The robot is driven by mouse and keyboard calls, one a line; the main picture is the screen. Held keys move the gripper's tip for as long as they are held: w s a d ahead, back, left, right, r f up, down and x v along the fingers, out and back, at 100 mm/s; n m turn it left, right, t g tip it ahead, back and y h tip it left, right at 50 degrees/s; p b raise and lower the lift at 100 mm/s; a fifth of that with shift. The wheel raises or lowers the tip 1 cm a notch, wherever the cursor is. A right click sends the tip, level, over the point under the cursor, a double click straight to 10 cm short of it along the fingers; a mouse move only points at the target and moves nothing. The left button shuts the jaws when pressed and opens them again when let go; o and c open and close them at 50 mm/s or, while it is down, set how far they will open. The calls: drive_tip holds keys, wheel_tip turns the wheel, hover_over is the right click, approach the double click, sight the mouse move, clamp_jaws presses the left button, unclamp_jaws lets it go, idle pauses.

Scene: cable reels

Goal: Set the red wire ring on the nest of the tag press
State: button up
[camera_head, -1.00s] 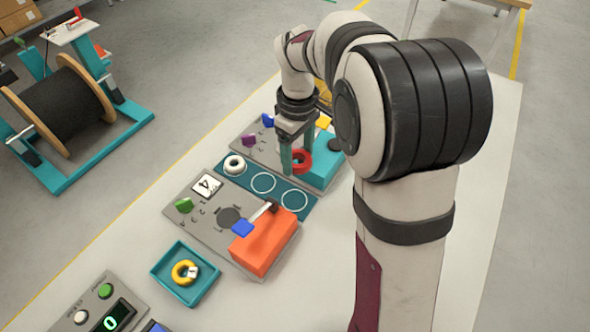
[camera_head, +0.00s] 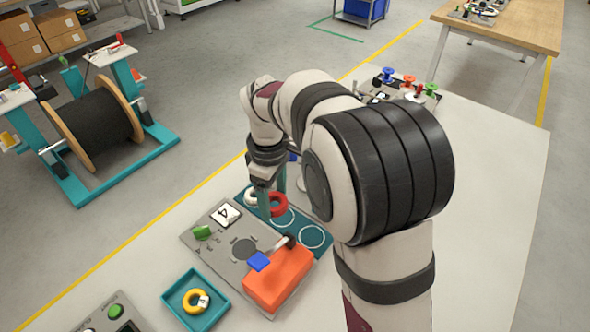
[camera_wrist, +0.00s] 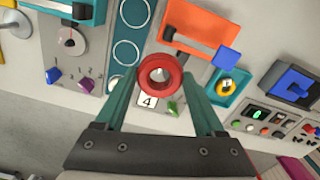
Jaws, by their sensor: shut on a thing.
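The red wire ring (camera_head: 279,206) is held between the fingers of my gripper (camera_head: 274,202), which is shut on it. In the wrist view the red ring (camera_wrist: 160,75) sits at the fingertips (camera_wrist: 160,82). In the head view it appears over the teal strip of marked circles (camera_head: 312,236). What looks like the tag press is a grey plate (camera_head: 222,262) with an orange block (camera_head: 280,280), a blue-ended lever (camera_head: 259,261) and a dark round nest (camera_head: 244,250). The ring is apart from the nest; its exact height is unclear.
A white ring (camera_head: 250,198) lies on the strip, partly hidden by my gripper. A number 4 card (camera_head: 226,214) and green knob (camera_head: 202,232) are on the plate. A teal tray (camera_head: 218,314) holds a yellow ring (camera_head: 194,300). A second station behind is mostly hidden by my arm.

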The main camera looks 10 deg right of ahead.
drive_tip(key=a+f+n, duration=0.8)
drive_tip(key=f+n, duration=0.1)
drive_tip(key=f, duration=0.1)
hover_over(244, 249)
wheel_tip(244, 249, down, 4)
drive_tip(key=shift+f, duration=0.15)
drive_tip(key=shift+f, duration=1.05)
drive_tip(key=o, duration=1.4)
drive_tip(key=shift+f, duration=0.15)
drive_tip(key=shift+c, duration=0.2)
wheel_tip(244, 249, up, 8)
